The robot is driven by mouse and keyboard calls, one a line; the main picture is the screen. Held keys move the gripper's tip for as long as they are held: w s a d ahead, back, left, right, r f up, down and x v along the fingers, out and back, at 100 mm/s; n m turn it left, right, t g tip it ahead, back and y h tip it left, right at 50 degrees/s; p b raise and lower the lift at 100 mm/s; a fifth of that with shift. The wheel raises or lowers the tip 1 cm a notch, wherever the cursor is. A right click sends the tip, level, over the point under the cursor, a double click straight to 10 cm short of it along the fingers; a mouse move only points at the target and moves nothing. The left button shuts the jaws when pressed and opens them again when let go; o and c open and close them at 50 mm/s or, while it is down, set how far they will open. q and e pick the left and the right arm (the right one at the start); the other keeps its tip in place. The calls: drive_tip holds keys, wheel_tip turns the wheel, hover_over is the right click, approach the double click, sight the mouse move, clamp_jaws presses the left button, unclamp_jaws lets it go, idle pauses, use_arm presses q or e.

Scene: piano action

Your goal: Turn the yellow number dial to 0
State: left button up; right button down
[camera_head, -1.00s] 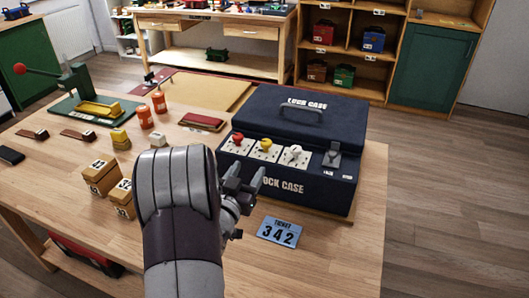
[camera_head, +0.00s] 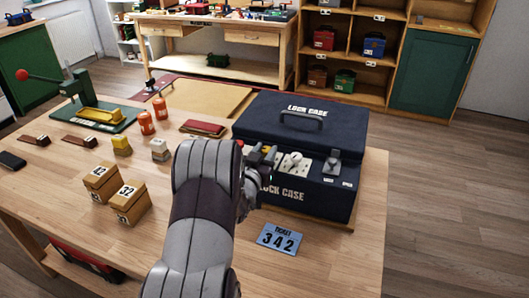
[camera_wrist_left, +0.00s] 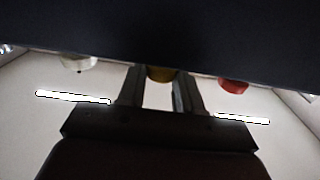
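The dark blue lock case (camera_head: 345,125) stands on the table with a row of dials on its front ledge. The yellow dial (camera_wrist_left: 161,73) shows in the left wrist view, between the fingertips. My left gripper (camera_head: 262,156) is at the ledge and mostly hides this dial in the head view. Its two fingers (camera_wrist_left: 159,92) are apart, one on each side of the dial; I cannot tell if they touch it. The white dial (camera_head: 293,161) is to the right, and the red dial (camera_wrist_left: 233,86) shows in the wrist view. The yellow dial's number is not readable. My right gripper is not in view.
A blue ticket (camera_head: 281,239) reading 342 lies in front of the case. A latch (camera_head: 333,165) sits right of the white dial.

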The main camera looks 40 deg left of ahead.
use_arm(q)
drive_tip(key=c, duration=0.4)
drive_tip(key=shift+a+m+t+h, duration=0.2)
drive_tip(key=shift+m+h, duration=0.3)
drive_tip(key=shift+h, duration=0.25)
drive_tip(key=shift+a+m+t+h, duration=0.15)
drive_tip(key=shift+m+h, duration=0.35)
drive_tip(key=shift+h, duration=0.25)
drive_tip(key=shift+m+h, duration=1.4)
drive_tip(key=shift+h, duration=0.8)
drive_tip(key=o, duration=1)
drive_tip(key=s, duration=0.4)
drive_tip(key=s+a, duration=0.1)
drive_tip(key=s, duration=0.7)
drive_tip(key=shift+s+a+b, duration=0.15)
drive_tip(key=shift+s+b, duration=0.2)
